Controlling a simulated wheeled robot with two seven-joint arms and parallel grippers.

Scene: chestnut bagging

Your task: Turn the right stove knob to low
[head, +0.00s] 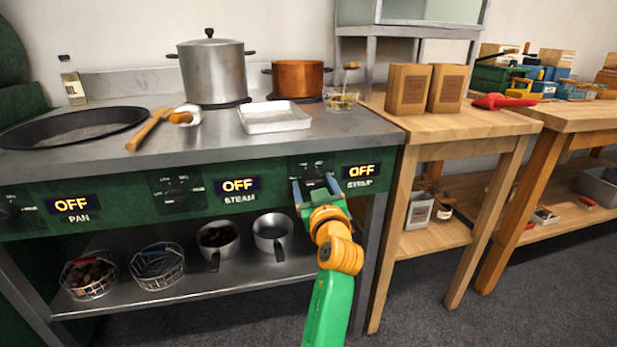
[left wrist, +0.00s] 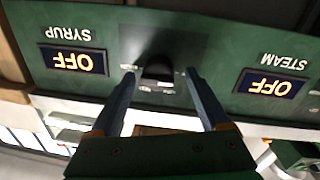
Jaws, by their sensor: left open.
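The right stove knob (head: 313,173) is black and sits on the green front panel beside the SYRUP display (head: 362,171), which reads OFF. My left gripper (head: 313,181) is open in front of this knob. In the left wrist view, which is upside down, the dark knob (left wrist: 158,69) shows between the tips of the two blue fingers (left wrist: 160,75). I cannot tell whether the fingers touch it. The SYRUP display (left wrist: 74,60) reads OFF there too. My right gripper is not in view.
A copper pot (head: 297,79), a steel pot (head: 213,73) and a white tray (head: 273,117) stand on the counter above. The middle knob (head: 176,191) has a STEAM display (head: 237,185) reading OFF. Saucepans (head: 272,236) sit on the shelf below. A wooden table (head: 455,125) adjoins at right.

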